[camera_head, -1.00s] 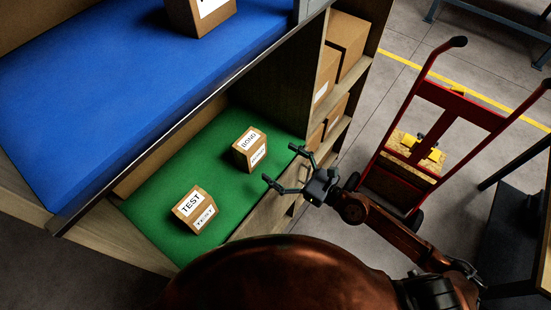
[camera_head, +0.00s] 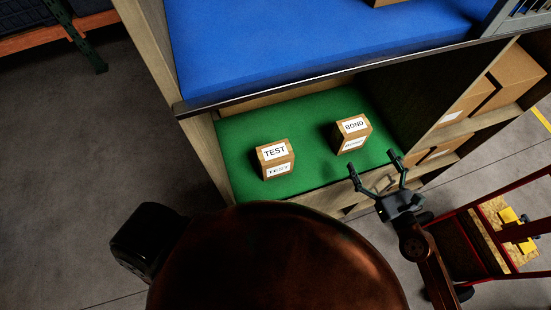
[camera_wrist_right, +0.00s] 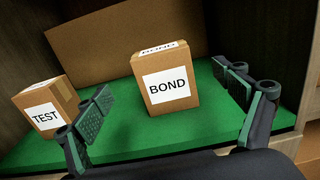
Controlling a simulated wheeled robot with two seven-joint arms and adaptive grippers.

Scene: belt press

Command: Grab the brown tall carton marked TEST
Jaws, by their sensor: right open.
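The brown carton marked TEST (camera_head: 275,159) stands on the green shelf surface, left of a brown carton marked BOND (camera_head: 350,134). In the right wrist view the TEST carton (camera_wrist_right: 48,106) is at the left, its right edge close to the left finger in the picture. My right gripper (camera_head: 376,167) is open and empty at the front edge of the green shelf, to the right of TEST and nearer BOND. In the wrist view the BOND carton (camera_wrist_right: 166,80) shows between the open fingers (camera_wrist_right: 170,104), farther back. My left gripper is not in view.
The green shelf (camera_head: 240,135) lies below a blue shelf (camera_head: 300,40) with a dark front edge. A wooden side panel bounds it on the left. More cartons (camera_head: 470,98) sit in shelves at the right. A red hand truck (camera_head: 475,240) stands at the lower right.

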